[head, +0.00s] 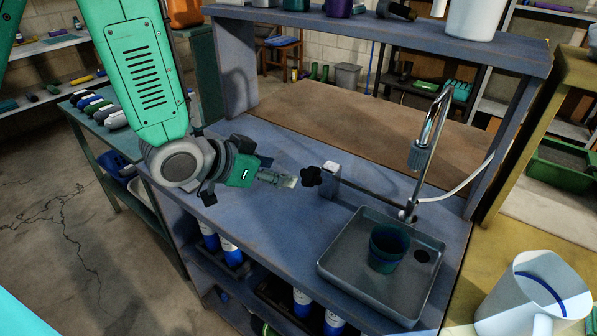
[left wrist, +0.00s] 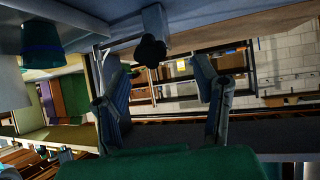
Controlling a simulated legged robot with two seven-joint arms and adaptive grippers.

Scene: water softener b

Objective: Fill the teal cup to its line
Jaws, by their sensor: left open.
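The teal cup (head: 388,248) stands upright in the grey sink tray (head: 345,272), left of the drain hole. My left gripper (head: 288,180) is open and empty, just left of the knob. My right gripper is out of view.
A white jug with a blue band (head: 540,295) stands at the lower right. A shelf (head: 400,38) with containers runs above the bench back. Blue-and-white bottles (head: 232,250) stand under the bench.

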